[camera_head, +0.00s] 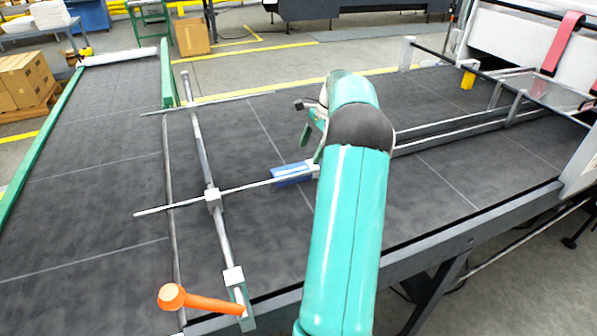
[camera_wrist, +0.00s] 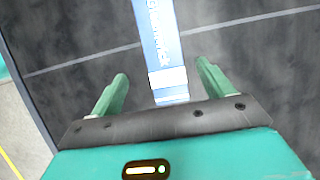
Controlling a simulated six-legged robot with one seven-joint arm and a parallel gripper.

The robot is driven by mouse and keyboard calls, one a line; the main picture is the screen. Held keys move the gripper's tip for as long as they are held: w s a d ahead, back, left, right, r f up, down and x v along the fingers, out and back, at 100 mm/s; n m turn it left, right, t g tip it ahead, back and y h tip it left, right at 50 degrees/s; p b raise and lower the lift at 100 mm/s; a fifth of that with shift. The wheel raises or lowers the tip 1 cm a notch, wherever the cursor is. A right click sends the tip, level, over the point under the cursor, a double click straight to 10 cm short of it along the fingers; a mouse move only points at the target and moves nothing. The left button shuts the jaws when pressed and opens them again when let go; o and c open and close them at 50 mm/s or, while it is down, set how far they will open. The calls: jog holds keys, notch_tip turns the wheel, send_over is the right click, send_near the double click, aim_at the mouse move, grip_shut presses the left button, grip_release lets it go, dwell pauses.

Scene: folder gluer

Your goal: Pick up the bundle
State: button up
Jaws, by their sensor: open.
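The bundle is a flat blue strip with white lettering and a white band near one end. In the wrist view the bundle (camera_wrist: 158,42) runs from the top edge down between my fingers. My gripper (camera_wrist: 162,72) is open, with one green finger on each side of the bundle and a gap to each. I cannot tell how high the fingers are above the belt. In the head view the bundle (camera_head: 290,175) lies on the dark belt, partly hidden by a thin rod and my arm. My gripper (camera_head: 318,122) is mostly hidden there behind my wrist.
The dark belt (camera_head: 90,140) carries thin metal rods; a cross rod (camera_head: 200,150) with clamps stands left of the bundle. An orange handle (camera_head: 200,301) sits at the near edge. Metal rails (camera_head: 450,125) lie to the right. The belt left of the cross rod is bare.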

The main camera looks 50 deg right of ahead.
aim_at(300, 168)
jog(key=shift+x, duration=0.85)
jog(key=shift+w+a+f, duration=0.15)
jog(key=shift+a+f, duration=0.05)
jog(key=shift+f, duration=0.25)
jog(key=x, duration=0.5)
jog(key=shift+w+d, duration=0.1)
jog(key=shift+w, duration=0.1)
jog(key=c, duration=1.1)
jog(key=shift+c, duration=0.2)
